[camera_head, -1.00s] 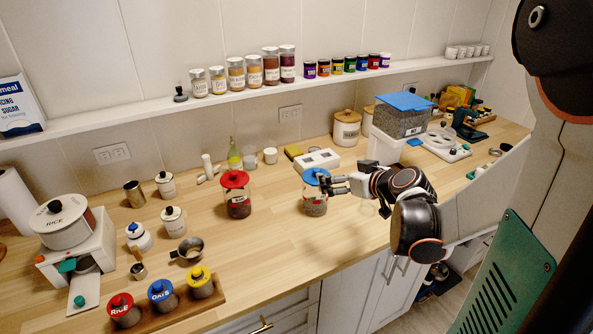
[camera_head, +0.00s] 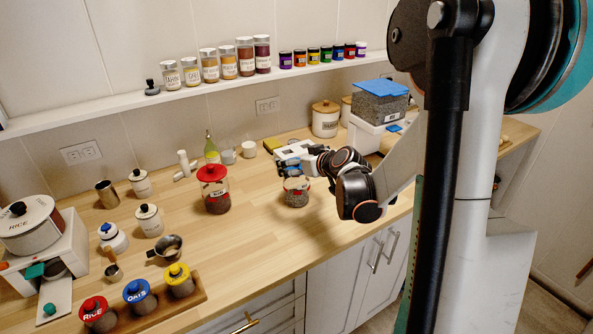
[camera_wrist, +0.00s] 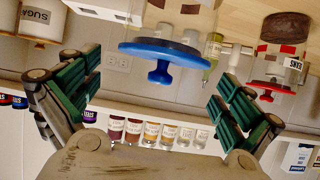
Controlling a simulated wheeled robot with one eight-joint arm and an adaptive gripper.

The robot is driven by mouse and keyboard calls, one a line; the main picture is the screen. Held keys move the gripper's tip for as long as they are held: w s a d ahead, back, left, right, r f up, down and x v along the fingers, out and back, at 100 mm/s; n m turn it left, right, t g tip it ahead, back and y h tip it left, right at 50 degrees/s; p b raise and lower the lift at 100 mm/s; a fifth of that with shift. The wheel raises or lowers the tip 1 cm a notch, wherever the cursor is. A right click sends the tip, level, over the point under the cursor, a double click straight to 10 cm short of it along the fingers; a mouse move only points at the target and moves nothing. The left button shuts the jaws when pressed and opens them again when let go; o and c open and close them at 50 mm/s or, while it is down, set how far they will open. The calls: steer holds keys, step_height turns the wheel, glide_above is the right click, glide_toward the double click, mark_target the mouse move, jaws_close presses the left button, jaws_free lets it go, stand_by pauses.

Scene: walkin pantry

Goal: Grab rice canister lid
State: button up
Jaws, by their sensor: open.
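A clear jar (camera_head: 296,192) with dark contents stands mid-counter. Its blue lid with a round knob (camera_wrist: 160,54) shows in the wrist view, which is upside down; in the head view my gripper hides most of the lid. My gripper (camera_head: 300,164) is open beside the top of this jar. In the wrist view its two green-padded fingers (camera_wrist: 157,82) are spread wide to either side of the blue lid, not visibly touching it. Two things are marked RICE: a white canister lid with a black knob (camera_head: 22,212) on the far left, and a red-lidded small jar (camera_head: 95,314) front left.
A red-lidded jar (camera_head: 213,190) stands left of my gripper. A blue-topped bin (camera_head: 378,107) stands behind my forearm. Small jars in a wooden rack (camera_head: 205,292) are front left. Counter in front of the middle jars is clear.

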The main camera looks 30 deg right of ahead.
steer(key=shift+w+f, duration=0.3)
steer(key=shift+w, duration=0.2)
steer(key=shift+r, duration=0.1)
steer(key=c, duration=1.1)
